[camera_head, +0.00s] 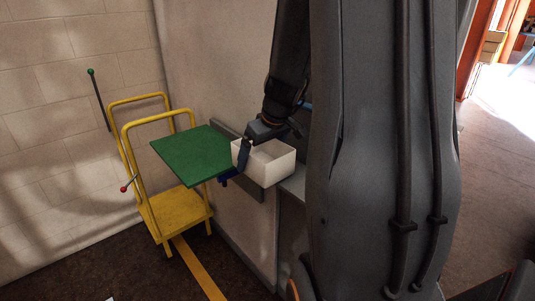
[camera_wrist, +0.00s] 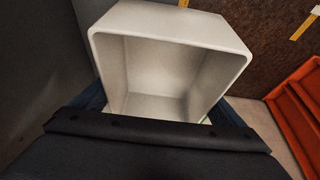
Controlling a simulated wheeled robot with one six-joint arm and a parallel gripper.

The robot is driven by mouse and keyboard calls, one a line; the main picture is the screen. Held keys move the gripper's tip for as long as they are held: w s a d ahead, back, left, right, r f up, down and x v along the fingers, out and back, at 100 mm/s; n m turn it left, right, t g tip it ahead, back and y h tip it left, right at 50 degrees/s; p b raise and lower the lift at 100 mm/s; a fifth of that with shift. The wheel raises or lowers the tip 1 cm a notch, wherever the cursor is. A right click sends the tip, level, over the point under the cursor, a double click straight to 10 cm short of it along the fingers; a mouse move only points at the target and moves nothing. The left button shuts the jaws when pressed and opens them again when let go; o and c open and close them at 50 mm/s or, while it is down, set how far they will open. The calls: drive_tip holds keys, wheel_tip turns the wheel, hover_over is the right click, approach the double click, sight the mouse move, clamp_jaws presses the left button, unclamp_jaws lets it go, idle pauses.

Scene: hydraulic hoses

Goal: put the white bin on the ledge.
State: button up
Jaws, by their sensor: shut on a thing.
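The white bin (camera_head: 270,164) is an open, empty box held at my gripper (camera_head: 243,157), beside the right edge of a green panel. In the wrist view the white bin (camera_wrist: 170,65) fills the middle, its opening facing the camera. My gripper is shut on the bin's near wall; the fingertips are partly hidden behind dark parts of my wrist. A grey ledge (camera_head: 294,184) shows to the right of the bin, partly hidden by the bin and my arm. I cannot tell whether the bin touches it.
The green panel (camera_head: 190,155) stands out from the wall on a grey rail (camera_head: 250,187). A yellow cart (camera_head: 172,212) stands at the left, near two levers with green and red knobs. An orange tray (camera_wrist: 298,105) lies at the right in the wrist view.

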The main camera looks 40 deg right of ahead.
sight(265, 161)
drive_tip(key=d, duration=0.3)
drive_tip(key=shift+d+p, duration=0.1)
drive_tip(key=shift+p, duration=0.25)
drive_tip(key=shift+w+f+p, duration=0.1)
drive_tip(key=shift+f+p, duration=0.15)
drive_tip(key=shift+p, duration=0.05)
drive_tip(key=shift+f+b, duration=0.25)
drive_tip(key=shift+b, duration=0.05)
drive_tip(key=o, duration=0.9)
drive_tip(key=shift+r, duration=0.15)
drive_tip(key=shift+r+p, duration=0.15)
drive_tip(key=shift+p, duration=0.2)
drive_tip(key=v, duration=0.6)
drive_tip(key=b+v, duration=0.1)
drive_tip(key=v, duration=0.4)
drive_tip(key=shift+r, duration=0.4)
